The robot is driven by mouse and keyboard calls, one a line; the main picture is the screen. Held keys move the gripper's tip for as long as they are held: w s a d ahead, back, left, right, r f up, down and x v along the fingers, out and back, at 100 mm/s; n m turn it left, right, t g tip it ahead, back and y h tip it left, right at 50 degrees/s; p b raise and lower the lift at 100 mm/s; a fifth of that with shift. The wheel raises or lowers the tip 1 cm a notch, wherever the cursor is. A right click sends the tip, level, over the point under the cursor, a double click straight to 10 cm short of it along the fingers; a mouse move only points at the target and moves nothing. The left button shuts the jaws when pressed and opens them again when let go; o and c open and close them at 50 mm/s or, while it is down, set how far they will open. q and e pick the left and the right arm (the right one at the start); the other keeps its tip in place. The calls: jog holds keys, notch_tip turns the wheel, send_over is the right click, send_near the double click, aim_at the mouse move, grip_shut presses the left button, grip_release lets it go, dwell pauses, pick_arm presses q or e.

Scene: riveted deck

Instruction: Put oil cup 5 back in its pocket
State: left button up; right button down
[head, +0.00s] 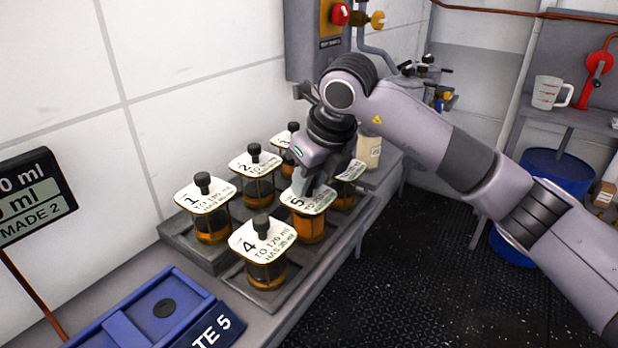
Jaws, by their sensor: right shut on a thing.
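Oil cup 5 (310,228) is an amber cup with a white numbered lid. It is at the middle of the rack's front row, between cup 4 (267,272) and a cup with a partly hidden lid (343,196). My right gripper (309,189) is over its lid, shut on its knob, which the fingers hide. The cup looks upright; I cannot tell whether its base is fully down in its pocket. The grey rack (182,240) also holds cup 1 (212,228), cup 2 (258,190) and a cup behind my gripper (286,140). My left gripper is out of view.
A blue tray (125,318) with a plate ending in "TE 5" lies at the lower left. A dark sign (32,195) stands at the left edge. A pale bottle (369,152) is behind the rack. A white measuring jug (549,92) is on a shelf at right.

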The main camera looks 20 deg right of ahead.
jog(key=shift+f, duration=0.15)
jog(key=c, duration=0.9)
grip_release()
jog(key=shift+r, duration=0.3)
jog(key=v, duration=1.1)
jog(key=shift+r, duration=0.35)
jog(key=shift+s, duration=0.25)
